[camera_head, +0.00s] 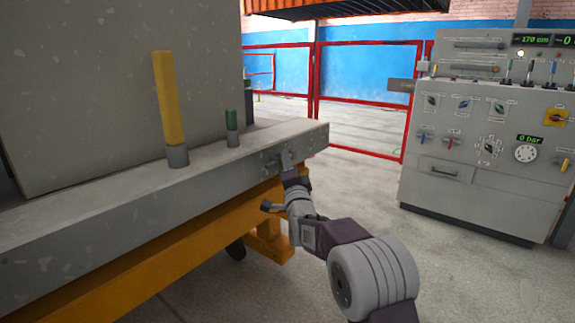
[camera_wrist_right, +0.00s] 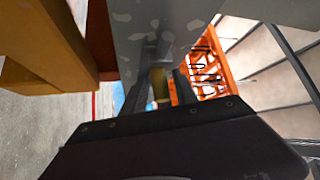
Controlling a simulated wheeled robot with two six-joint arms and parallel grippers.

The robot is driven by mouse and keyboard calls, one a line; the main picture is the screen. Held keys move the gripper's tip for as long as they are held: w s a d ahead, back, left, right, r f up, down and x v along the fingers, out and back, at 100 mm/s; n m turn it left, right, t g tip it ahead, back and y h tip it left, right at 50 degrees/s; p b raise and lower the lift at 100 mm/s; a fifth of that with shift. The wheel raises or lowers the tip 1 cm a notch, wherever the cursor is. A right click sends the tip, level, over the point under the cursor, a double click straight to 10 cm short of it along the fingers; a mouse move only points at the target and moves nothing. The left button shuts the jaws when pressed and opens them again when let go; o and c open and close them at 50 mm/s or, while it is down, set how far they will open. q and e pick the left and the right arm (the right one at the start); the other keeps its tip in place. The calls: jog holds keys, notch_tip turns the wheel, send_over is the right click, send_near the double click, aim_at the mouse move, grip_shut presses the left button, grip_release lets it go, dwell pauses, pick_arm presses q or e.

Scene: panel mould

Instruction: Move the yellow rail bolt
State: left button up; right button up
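A short yellow cylinder, which looks like the rail bolt (camera_wrist_right: 159,85), shows between the fingers of my right gripper (camera_wrist_right: 161,76) in the right wrist view. The fingers lie on either side of it, but I cannot tell whether they press on it. In the head view the right gripper (camera_head: 286,160) is at the outer side face of the grey rail (camera_head: 215,165), near its far end. The gripper hides the bolt there. My left gripper is not in view.
A tall yellow post (camera_head: 170,98) and a short green post (camera_head: 232,120) stand on the rail beside a large grey panel (camera_head: 110,85). An orange frame (camera_head: 160,255) is below. A control cabinet (camera_head: 485,180) stands right, with open floor before it. Red fencing (camera_head: 317,80) is behind.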

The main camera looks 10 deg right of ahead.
grip_shut()
dwell(1.2)
